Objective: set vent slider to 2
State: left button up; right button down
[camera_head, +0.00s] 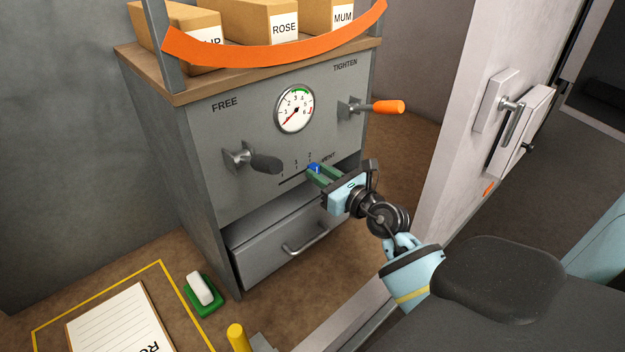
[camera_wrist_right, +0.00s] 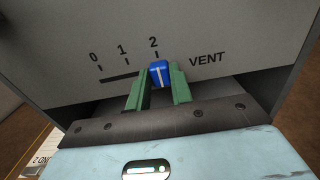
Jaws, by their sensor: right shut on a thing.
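The vent slider is a small blue knob (camera_wrist_right: 161,74) with a white line on it. It stands at the right end of its dark slot (camera_wrist_right: 118,79), just below the 2 mark. In the head view the blue knob (camera_head: 314,168) shows at the right end of the slot on the grey cabinet front. My right gripper (camera_head: 318,173) reaches it from the lower right. In the right wrist view its two green fingers (camera_wrist_right: 160,88) are shut on the knob, one on each side. My left gripper is not in view.
The grey cabinet (camera_head: 205,150) has a black handle (camera_head: 262,163), a gauge (camera_head: 295,108) and an orange-tipped lever (camera_head: 388,107). A drawer (camera_head: 285,245) lies below the slot, slightly out. An open door (camera_head: 470,120) stands at the right.

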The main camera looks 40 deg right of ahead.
jog(key=c, duration=1.2)
grip_release()
jog(key=shift+c, duration=0.2)
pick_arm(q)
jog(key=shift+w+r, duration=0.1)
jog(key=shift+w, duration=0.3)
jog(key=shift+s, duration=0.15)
pick_arm(e)
jog(key=shift+s, duration=0.1)
jog(key=shift+s, duration=0.3)
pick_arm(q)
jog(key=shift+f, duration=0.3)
pick_arm(e)
jog(key=s, duration=0.7)
jog(key=shift+d, duration=0.35)
